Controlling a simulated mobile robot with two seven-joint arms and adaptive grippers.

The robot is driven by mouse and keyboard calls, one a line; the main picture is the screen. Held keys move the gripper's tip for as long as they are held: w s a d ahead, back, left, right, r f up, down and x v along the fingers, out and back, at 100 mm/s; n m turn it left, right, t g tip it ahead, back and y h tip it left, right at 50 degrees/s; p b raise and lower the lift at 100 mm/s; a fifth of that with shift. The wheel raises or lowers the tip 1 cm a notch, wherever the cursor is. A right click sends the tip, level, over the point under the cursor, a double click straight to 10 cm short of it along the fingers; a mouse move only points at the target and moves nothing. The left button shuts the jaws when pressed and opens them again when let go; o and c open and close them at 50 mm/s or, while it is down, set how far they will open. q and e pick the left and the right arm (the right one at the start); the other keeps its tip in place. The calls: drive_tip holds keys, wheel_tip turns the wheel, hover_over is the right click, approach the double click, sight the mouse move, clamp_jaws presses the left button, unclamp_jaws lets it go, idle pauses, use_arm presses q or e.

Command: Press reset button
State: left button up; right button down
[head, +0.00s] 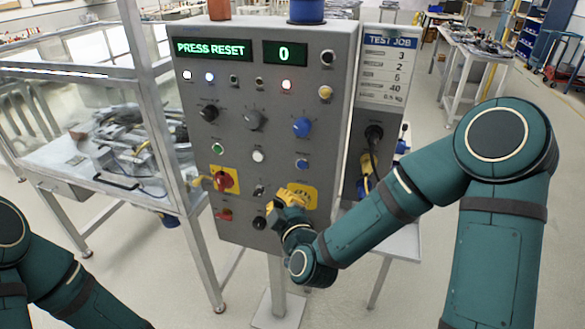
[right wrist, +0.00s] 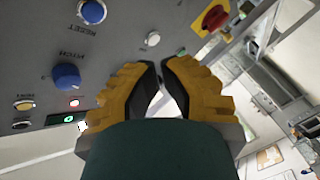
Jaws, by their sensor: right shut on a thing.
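The grey control panel (head: 240,100) stands upright, with a green display (head: 212,49) reading "PRESS RESET". The reset button is a round blue button (head: 302,164) right of centre. In the right wrist view the blue button (right wrist: 92,10) sits at the upper left beside its upside-down RESET label. My right gripper (head: 287,198) has yellow fingers and is in front of the lower panel, below the reset button. In the right wrist view its fingers (right wrist: 161,66) are nearly together; what they hold cannot be made out. My left gripper is outside the view.
A blue knob (head: 301,127) is above the reset button. A white button (head: 258,156) is to its left. A red rotary switch on a yellow plate (head: 224,180) is at lower left. A framed glass enclosure (head: 110,130) stands left of the panel.

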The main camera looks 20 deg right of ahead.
sight(302, 165)
drive_tip(key=shift+r, duration=0.45)
drive_tip(key=shift+w, duration=0.1)
drive_tip(key=shift+w+d+p, duration=0.3)
drive_tip(key=shift+w+d, duration=0.5)
drive_tip(key=shift+w, duration=0.4)
drive_tip(key=shift+w+d+p, duration=0.35)
drive_tip(key=shift+w+d, duration=0.45)
drive_tip(key=shift+w, duration=0.4)
drive_tip(key=shift+w+d+p, duration=0.3)
drive_tip(key=shift+w+d, duration=0.5)
drive_tip(key=shift+w, duration=0.4)
drive_tip(key=shift+f, duration=0.1)
